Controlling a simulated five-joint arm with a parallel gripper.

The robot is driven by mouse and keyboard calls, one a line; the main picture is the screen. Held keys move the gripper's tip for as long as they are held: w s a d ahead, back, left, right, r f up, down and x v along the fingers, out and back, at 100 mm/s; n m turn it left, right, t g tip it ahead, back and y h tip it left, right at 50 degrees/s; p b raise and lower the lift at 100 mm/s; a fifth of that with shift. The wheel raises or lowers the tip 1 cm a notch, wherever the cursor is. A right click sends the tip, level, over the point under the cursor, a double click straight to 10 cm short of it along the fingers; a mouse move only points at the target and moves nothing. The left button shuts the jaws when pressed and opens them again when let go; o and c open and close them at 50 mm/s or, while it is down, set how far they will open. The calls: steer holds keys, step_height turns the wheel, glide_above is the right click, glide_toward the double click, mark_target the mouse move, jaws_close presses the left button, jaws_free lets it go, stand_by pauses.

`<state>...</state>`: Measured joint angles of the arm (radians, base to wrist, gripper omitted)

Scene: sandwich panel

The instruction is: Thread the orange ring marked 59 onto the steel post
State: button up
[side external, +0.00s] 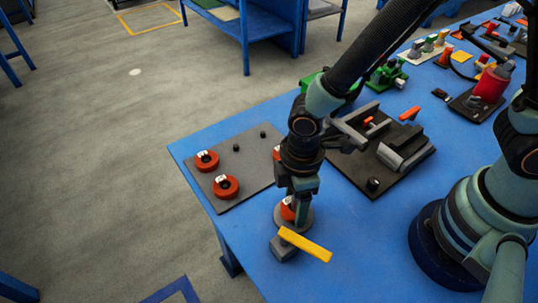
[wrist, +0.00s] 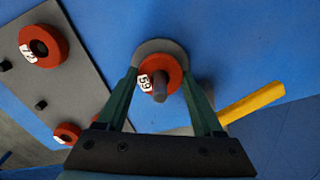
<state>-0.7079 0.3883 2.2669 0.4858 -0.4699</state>
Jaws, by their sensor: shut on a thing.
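The orange-red ring (wrist: 176,72) with a white 59 label is between my fingers in the wrist view. In the side view, the ring (side external: 287,210) is partly hidden by my gripper (side external: 291,206). My gripper (wrist: 160,76) is shut on the ring. The steel post (wrist: 160,91) shows through the ring's hole in the wrist view, so the ring appears to be around it. Its round grey base (wrist: 158,46) lies under the ring; the base (side external: 307,222) also shows in the side view. I cannot tell whether the ring touches the base.
A yellow bar (side external: 306,245) on a grey block (side external: 283,250) stands close in front of the base. A grey panel (side external: 238,188) at left holds red rings (side external: 225,187) and small black pegs. A dark fixture (side external: 408,160) lies at right. Blue table (side external: 345,240) is clear between.

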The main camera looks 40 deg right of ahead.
steer(key=shift+f, duration=0.35)
stand_by(0.4)
steer(key=o, duration=1.4)
steer(key=shift+r, duration=6.15)
steer(key=w+d+r+m+t, duration=0.2)
steer(key=d+r+m, duration=0.3)
steer(key=d, duration=0.5)
steer(key=w+d+r+m+t, duration=0.2)
steer(key=d+r+m, duration=0.4)
steer(key=d, duration=0.5)
steer(key=m+t, duration=0.1)
steer(key=m, duration=0.1)
steer(key=shift+m+t, duration=0.3)
